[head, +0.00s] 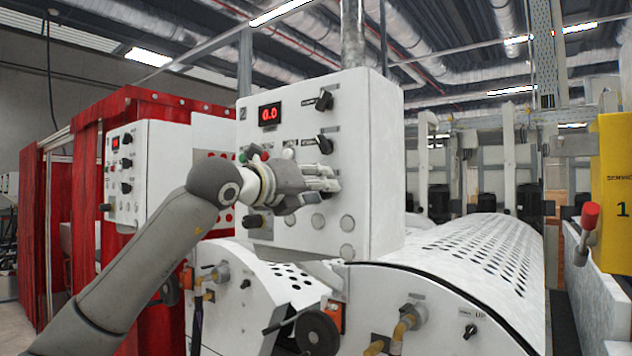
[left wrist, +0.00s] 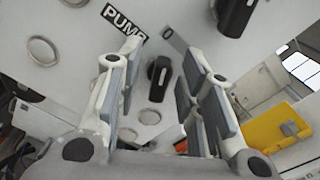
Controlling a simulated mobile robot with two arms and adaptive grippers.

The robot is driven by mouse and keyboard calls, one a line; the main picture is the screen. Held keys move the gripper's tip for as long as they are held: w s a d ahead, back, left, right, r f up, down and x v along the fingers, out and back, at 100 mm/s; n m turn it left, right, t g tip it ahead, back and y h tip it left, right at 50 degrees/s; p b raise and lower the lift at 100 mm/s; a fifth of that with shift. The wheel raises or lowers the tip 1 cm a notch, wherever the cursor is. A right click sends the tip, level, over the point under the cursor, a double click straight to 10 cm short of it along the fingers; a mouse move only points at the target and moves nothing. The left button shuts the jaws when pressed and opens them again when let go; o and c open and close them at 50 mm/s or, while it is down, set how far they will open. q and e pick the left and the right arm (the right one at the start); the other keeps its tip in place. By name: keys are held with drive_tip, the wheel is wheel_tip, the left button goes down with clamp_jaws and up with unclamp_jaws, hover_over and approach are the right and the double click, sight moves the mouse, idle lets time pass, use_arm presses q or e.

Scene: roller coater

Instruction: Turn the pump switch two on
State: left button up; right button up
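A white control box (head: 374,150) with a red display reading 0.0 carries black rotary switches; one is near its top (head: 323,101) and another below it (head: 324,145). My left gripper (head: 334,179) is in front of the box's face, below these two, and covers part of it. In the left wrist view, a black switch (left wrist: 158,80) sits between the spread fingers of the left gripper (left wrist: 158,50), with visible gaps at both sides. A label reading PUMP (left wrist: 123,20) is partly hidden by a finger; its number is not readable. My right gripper is not in view.
Another black switch (left wrist: 235,15) is at the wrist view's upper right. A smaller white control box (head: 134,170) and red curtains (head: 88,210) stand left. The perforated white machine cover (head: 470,255) lies below right. A yellow box (head: 615,180) is at the far right.

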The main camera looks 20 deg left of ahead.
use_arm(q)
clamp_jaws()
drive_tip(key=shift+d+m, duration=0.1)
drive_tip(key=shift+m, duration=0.2)
drive_tip(key=shift+s+d+m+b, duration=0.15)
drive_tip(key=shift+m+b, duration=0.5)
drive_tip(key=shift+m, duration=2.15)
drive_tip(key=shift+d+m+b, duration=0.15)
drive_tip(key=shift+m+b, duration=0.5)
drive_tip(key=shift+m, duration=2.15)
